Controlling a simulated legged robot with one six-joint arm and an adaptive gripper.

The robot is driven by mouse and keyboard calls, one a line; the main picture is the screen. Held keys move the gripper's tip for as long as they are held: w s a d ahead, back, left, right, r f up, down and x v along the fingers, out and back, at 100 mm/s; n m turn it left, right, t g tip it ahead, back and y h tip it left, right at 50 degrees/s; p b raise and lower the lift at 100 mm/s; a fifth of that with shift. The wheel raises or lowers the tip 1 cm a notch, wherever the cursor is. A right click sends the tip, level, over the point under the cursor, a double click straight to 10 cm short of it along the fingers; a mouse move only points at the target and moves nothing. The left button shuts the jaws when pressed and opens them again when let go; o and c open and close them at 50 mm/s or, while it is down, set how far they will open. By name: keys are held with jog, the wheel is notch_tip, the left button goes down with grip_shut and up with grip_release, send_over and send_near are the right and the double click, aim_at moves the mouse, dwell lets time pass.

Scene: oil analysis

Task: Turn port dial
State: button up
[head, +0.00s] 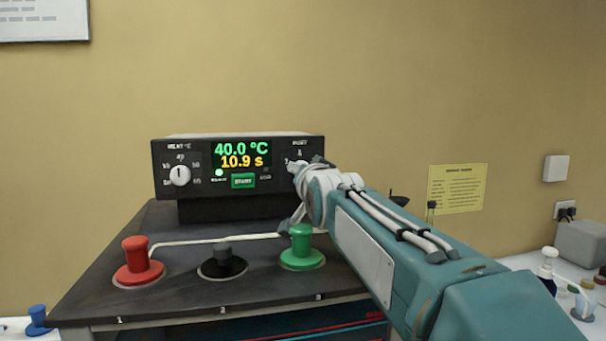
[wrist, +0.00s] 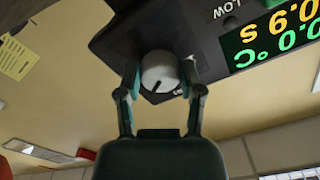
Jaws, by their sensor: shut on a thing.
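The control box (head: 215,190) stands at the back of the dark bench top. Its port dial is at the right end of the front face, mostly hidden behind my gripper (head: 308,170) in the head view. In the wrist view the port dial is a round white knob (wrist: 158,70) with a dark pointer line. My gripper (wrist: 160,84) is shut on it, one finger on each side. The box display reads 40.0 °C and 10.9 s in the head view.
A heat dial (head: 180,175) and a green button (head: 243,181) sit left of my gripper. A red knob (head: 138,262), a black port (head: 222,264) and a green knob (head: 301,250) stand on the bench top (head: 180,222) in front. A white line runs across behind them.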

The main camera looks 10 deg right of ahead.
jog(key=shift+f, duration=0.1)
dwell(0.4)
jog(key=o, duration=1.2)
jog(key=shift+c, duration=0.2)
notch_tip(320, 180, up, 10)
jog(key=shift+w+a, duration=0.1)
